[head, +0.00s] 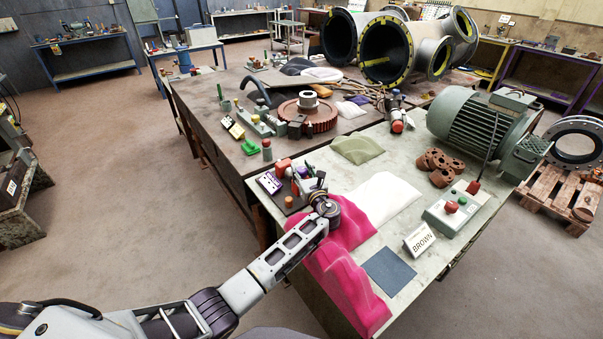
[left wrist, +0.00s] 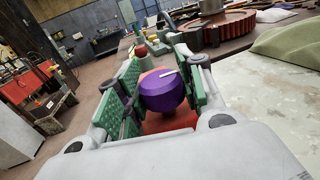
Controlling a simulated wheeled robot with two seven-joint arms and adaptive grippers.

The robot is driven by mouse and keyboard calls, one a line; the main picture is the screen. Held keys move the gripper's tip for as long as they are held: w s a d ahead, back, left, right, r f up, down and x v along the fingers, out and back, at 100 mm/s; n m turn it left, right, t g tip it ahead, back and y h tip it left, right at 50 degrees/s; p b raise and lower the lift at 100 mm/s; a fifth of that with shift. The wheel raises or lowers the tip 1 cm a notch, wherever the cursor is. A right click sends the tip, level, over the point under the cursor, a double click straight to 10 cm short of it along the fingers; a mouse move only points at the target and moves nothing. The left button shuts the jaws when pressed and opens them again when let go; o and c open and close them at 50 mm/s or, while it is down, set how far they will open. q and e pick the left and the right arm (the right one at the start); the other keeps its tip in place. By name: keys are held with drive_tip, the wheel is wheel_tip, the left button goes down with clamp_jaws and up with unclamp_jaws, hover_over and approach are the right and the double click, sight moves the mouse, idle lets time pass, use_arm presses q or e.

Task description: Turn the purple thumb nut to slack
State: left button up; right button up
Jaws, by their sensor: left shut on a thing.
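The purple thumb nut (left wrist: 163,94) shows in the left wrist view as a faceted purple knob with a white pointer line and an orange part at its top. My left gripper (head: 314,188) reaches over the near end of the work table in the head view. In the left wrist view its green-padded fingers stand on both sides of the nut, shut on it. A red surface lies below the nut. My right gripper is in neither view.
Bright pink cloth (head: 345,275) drapes the table edge beside my left arm. A purple-and-white label block (head: 269,183) and a small orange knob (head: 289,201) stand close left of the gripper.

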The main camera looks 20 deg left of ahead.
use_arm(q)
drive_tip(key=shift+n+g+y, duration=0.6)
drive_tip(key=shift+y, duration=0.1)
drive_tip(key=o, duration=1)
drive_tip(key=shift+s+d, duration=0.15)
drive_tip(key=v, duration=1.1)
drive_tip(key=shift+s+d, duration=0.2)
drive_tip(key=shift+f, duration=0.1)
